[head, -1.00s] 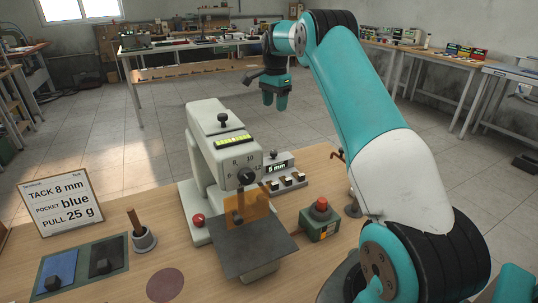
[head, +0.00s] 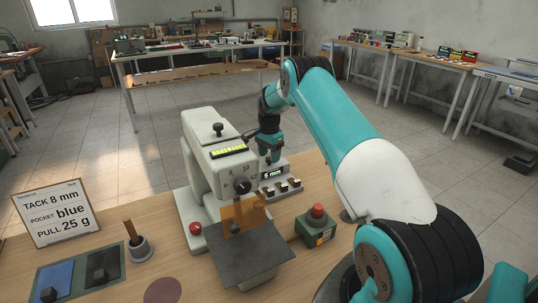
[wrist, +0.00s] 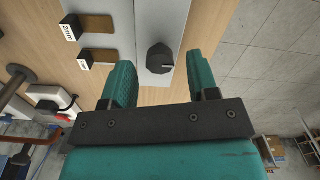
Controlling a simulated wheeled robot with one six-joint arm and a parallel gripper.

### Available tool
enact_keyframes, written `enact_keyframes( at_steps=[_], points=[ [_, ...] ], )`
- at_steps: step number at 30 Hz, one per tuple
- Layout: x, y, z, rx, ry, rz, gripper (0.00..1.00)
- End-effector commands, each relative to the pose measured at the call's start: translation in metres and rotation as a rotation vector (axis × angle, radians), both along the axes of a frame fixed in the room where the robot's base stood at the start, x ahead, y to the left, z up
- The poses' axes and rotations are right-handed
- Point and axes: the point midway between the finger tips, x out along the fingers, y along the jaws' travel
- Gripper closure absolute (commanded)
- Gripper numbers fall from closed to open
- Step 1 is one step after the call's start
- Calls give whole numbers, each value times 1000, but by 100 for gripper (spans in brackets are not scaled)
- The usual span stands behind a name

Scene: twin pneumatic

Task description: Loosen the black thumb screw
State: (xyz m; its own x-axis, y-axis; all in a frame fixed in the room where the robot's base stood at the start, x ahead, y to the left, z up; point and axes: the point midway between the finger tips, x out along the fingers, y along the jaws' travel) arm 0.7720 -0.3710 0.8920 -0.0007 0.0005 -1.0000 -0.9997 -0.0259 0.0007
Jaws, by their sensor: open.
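A pale grey machine (head: 205,160) stands on the wooden bench in the head view. It has a black knob on a stem (head: 218,128) on its top and a black dial knob (head: 242,185) with numbers on its front. My gripper (head: 270,160) is open and empty, pointing down to the right of the machine, over the back of the gauge console. In the wrist view, a black knob (wrist: 160,58) with a pale mark on a grey panel appears between my fingertips (wrist: 158,63), apart from them. I cannot tell which black knob is the thumb screw.
The grey console (head: 280,190) holds several small blocks, one tagged 2mm (wrist: 70,28). A red-button box (head: 316,222) stands right of the machine.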

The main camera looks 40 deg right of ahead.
Motion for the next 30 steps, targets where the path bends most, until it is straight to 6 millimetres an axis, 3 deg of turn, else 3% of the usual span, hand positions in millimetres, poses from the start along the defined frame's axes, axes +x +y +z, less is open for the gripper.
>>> enact_keyframes(
  at_steps=[12,19,30],
  points=[
    [0,0,-10,0,-1,0,46],
    [0,0,-10,0,-1,0,95],
    [0,0,-10,0,-1,50,95]
  ],
)
